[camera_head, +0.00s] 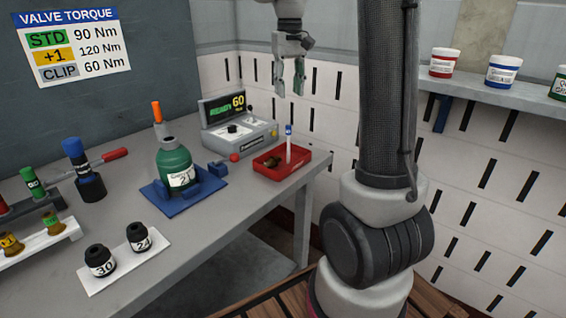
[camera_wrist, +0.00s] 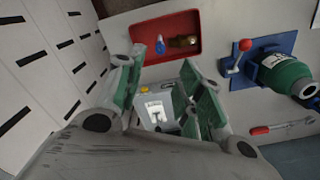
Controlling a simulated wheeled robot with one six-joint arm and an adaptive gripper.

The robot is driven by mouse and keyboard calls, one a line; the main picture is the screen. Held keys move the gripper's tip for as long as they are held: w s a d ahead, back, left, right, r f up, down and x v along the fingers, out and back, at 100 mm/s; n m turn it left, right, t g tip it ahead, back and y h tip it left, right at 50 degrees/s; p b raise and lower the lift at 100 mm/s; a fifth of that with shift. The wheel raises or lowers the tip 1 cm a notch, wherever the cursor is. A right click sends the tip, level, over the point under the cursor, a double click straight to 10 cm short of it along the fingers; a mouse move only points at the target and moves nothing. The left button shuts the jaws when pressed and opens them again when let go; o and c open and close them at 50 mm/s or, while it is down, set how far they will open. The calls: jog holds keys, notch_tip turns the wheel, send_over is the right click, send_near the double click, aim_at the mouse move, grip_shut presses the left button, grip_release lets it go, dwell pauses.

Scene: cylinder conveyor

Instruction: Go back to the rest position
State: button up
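My gripper (camera_head: 289,86) hangs in the air above the back right end of the bench, high over the red tray (camera_head: 268,173). Its two green-padded fingers point down and stand apart with nothing between them. In the wrist view my gripper (camera_wrist: 160,95) also shows its fingers spread, and the grey tester (camera_wrist: 145,87) is seen beyond the gap. The fingers touch nothing.
A green cylinder (camera_head: 175,165) stands in a blue fixture (camera_head: 158,199) on the bench. The tester (camera_head: 240,136) reads "READY 60". The red tray holds a blue-capped white piece and a brown piece. A wall shelf (camera_head: 500,94) with tubs is at right.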

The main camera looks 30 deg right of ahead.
jog(key=shift+r, duration=0.1)
dwell(0.3)
jog(key=s+a+f+n+t, duration=0.1)
jog(key=s+a+t, duration=0.1)
jog(key=s, duration=1)
jog(key=s+a+f+n+t, duration=0.1)
jog(key=s+a+f+t, duration=0.1)
jog(key=s, duration=0.9)
jog(key=shift+s+a, duration=0.35)
jog(key=shift+a, duration=0.2)
jog(key=shift+f, duration=0.1)
